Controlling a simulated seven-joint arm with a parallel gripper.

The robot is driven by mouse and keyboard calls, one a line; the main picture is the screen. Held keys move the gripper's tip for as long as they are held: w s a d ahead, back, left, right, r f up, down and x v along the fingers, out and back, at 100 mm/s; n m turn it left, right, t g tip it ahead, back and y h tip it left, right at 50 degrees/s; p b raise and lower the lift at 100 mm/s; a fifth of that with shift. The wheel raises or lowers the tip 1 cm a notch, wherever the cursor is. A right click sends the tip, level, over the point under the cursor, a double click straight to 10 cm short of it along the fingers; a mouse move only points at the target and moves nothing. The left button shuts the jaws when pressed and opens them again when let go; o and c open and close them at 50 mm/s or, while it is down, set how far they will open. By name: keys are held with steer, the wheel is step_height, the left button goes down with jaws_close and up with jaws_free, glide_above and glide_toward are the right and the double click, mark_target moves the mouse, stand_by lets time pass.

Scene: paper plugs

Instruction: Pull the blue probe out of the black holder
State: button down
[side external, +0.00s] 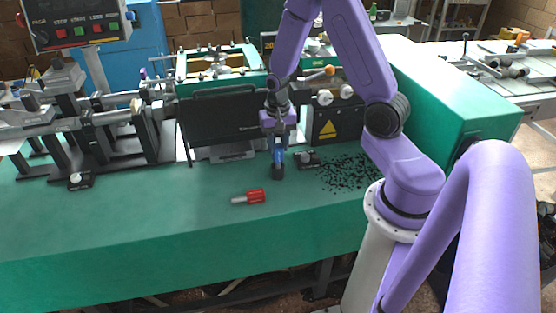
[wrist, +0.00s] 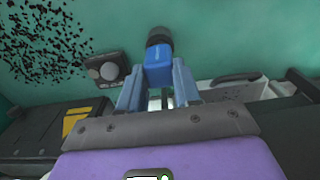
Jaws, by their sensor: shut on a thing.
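The blue probe (side external: 278,156) stands roughly upright below my gripper in the side view. Its lower end meets the small black holder (side external: 278,172) on the green bench. In the wrist view the blue probe (wrist: 158,66) is between my fingers, with the black holder (wrist: 158,36) at its far end. My gripper (side external: 278,147) is shut on the blue probe from above, and its fingers also show in the wrist view (wrist: 158,82). I cannot tell how deep the probe sits in the holder.
A red-handled tool (side external: 255,196) lies in front on the green bench (side external: 130,220). A small black block with a knob (side external: 307,159) is just right of the holder. Black scraps (side external: 348,172) are scattered farther right. A black machine panel (side external: 222,128) stands close behind.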

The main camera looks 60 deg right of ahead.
steer(key=shift+r, duration=2)
steer(key=shift+r, duration=1.35)
